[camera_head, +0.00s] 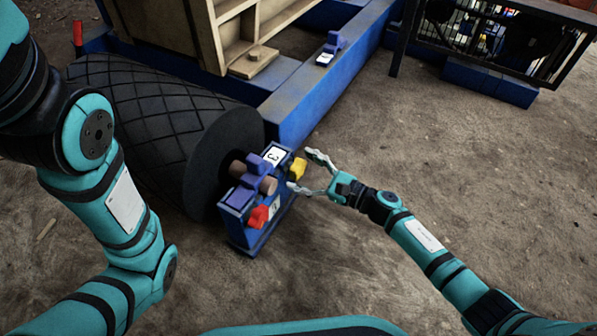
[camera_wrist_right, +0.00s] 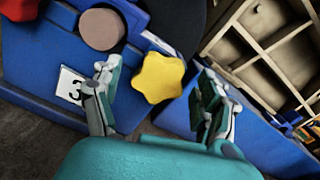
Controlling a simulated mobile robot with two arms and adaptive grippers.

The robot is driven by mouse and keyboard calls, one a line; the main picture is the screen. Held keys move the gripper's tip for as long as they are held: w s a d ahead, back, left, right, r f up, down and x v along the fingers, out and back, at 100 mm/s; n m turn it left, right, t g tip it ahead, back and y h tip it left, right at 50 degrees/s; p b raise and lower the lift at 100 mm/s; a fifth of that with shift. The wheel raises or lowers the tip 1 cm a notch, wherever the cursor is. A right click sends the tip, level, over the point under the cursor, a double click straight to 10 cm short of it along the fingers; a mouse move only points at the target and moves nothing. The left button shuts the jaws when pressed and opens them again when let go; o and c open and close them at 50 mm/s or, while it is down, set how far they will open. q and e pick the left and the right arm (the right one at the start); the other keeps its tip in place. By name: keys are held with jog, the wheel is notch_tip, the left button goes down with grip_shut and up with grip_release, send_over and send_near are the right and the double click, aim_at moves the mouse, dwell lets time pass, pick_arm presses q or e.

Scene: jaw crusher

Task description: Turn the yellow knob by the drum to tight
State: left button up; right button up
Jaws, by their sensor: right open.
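The yellow knob (camera_head: 298,169) sits on the right side of a blue bracket (camera_head: 257,235) at the end of the black drum (camera_head: 165,120). In the right wrist view the yellow knob (camera_wrist_right: 159,78) is star-shaped and lies ahead, between the two fingers in the picture. My right gripper (camera_head: 306,172) is open, its fingertips close to the knob; contact cannot be told. It also shows open in the right wrist view (camera_wrist_right: 158,85). My left arm shows at the left, but its gripper is not visible.
A red knob (camera_head: 258,216) and a purple part (camera_head: 252,178) are on the same bracket. A white label with a 3 (camera_wrist_right: 72,86) is beside the yellow knob. A blue beam (camera_head: 320,95) runs behind. Bare ground lies to the right.

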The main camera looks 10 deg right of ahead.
jog(key=shift+x, duration=0.85)
jog(key=shift+c, duration=0.2)
jog(key=c, duration=1.1)
